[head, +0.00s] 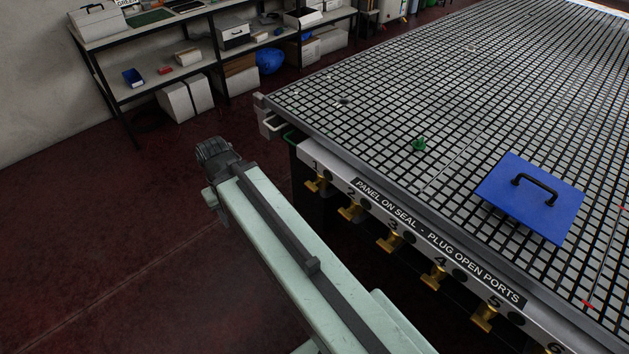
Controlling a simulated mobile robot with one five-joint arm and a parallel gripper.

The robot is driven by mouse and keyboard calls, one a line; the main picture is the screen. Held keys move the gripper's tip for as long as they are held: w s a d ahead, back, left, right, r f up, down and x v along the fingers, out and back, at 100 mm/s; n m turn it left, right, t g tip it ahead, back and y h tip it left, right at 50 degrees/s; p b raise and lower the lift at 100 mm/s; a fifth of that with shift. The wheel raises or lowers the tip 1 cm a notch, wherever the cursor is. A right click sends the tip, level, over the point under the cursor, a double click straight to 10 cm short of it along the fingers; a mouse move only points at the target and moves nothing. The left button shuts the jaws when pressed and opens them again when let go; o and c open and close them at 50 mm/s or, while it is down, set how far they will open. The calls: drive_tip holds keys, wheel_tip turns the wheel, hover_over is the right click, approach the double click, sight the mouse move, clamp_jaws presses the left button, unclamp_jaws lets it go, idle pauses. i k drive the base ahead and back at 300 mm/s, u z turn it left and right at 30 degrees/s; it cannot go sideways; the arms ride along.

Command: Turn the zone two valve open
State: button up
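The zone two valve (350,211) is a brass handle on the front edge of the grid table, below the printed number 2. Its exact turn angle is hard to tell at this size. Similar brass valves sit along the same edge, with valve one (317,184) to its left and valve three (390,242) to its right. My pale green arm reaches up from the bottom, left of the valves, and ends in a dark joint. No gripper fingers can be made out, and nothing of my arm visibly touches the zone two valve.
The grid table (390,115) fills the right side. A blue panel with a black handle (521,200) and a green plug (419,144) lie on it. A label strip (437,243) runs above the valves. Shelving (150,91) stands at the back left. The dark red floor on the left is clear.

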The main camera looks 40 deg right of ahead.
sight(346, 214)
drive_tip(key=u, duration=0.2)
drive_tip(key=k, duration=0.45)
drive_tip(key=u, duration=1.6)
